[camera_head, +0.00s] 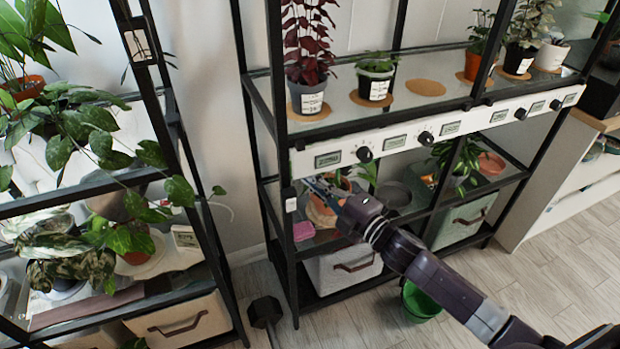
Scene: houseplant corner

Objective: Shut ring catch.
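No ring catch can be clearly made out. A small pale fitting (290,199) sits on the left front post of the black shelf unit (277,110); its details are too small to read. My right arm comes in from the lower right. Its gripper (318,187) is beside that post, just right of the fitting, below the white control strip. The fingers point up and left, in front of a terracotta pot on the middle shelf. Their gap and any contact are too small to tell. My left gripper is not in view.
The white strip (393,142) carries black knobs and small displays. Potted plants stand on the shelves. A plant rack (200,200) is at left, with a black dumbbell-like object (265,311) on the floor between. A green pot (420,301) stands below my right arm.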

